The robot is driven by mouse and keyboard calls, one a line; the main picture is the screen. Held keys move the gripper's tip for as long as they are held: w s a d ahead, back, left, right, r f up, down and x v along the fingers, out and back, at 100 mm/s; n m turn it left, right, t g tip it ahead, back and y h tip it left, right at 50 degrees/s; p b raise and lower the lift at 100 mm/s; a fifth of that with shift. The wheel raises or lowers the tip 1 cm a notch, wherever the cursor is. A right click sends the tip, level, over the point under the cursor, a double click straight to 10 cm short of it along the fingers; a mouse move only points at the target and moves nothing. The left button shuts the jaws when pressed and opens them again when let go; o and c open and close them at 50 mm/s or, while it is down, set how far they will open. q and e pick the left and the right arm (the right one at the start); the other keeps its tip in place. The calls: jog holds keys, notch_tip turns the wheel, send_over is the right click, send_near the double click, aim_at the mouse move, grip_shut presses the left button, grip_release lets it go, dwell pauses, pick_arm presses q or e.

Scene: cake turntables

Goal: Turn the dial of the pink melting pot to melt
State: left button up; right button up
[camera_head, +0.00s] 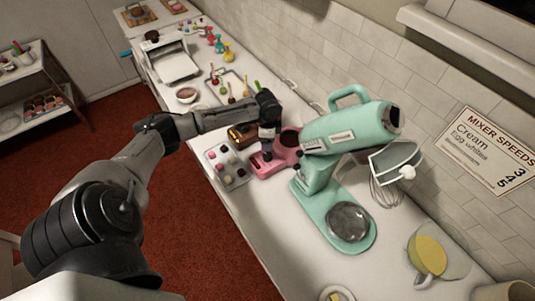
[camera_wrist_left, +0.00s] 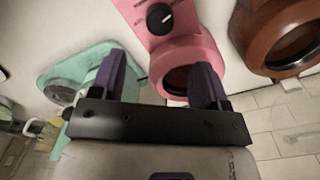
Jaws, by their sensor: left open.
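The pink melting pot (camera_head: 262,168) stands on the counter beside the green mixer in the head view. In the left wrist view the pink pot (camera_wrist_left: 193,48) shows its round body and a front panel with a black dial (camera_wrist_left: 160,18). The dial has a white pointer line; the marks around it are too small to read. My left gripper (camera_head: 267,142) is over the pink pot and partly hides it. In the left wrist view the gripper (camera_wrist_left: 160,78) is open, its purple fingers apart with nothing between them, and the dial lies beyond them. My right gripper is not in view.
A brown melting pot (camera_head: 243,136) stands close beside the pink one, also in the left wrist view (camera_wrist_left: 268,38). The green mixer (camera_head: 313,190) is just right. The tiled wall bounds the counter's back.

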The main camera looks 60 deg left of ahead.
aim_at(268, 155)
pick_arm(q)
notch_tip(268, 155, down, 10)
jog(key=shift+r, duration=0.15)
dwell(0.3)
jog(key=shift+c, duration=0.2)
jog(key=shift+r, duration=0.1)
jog(key=c, duration=0.9)
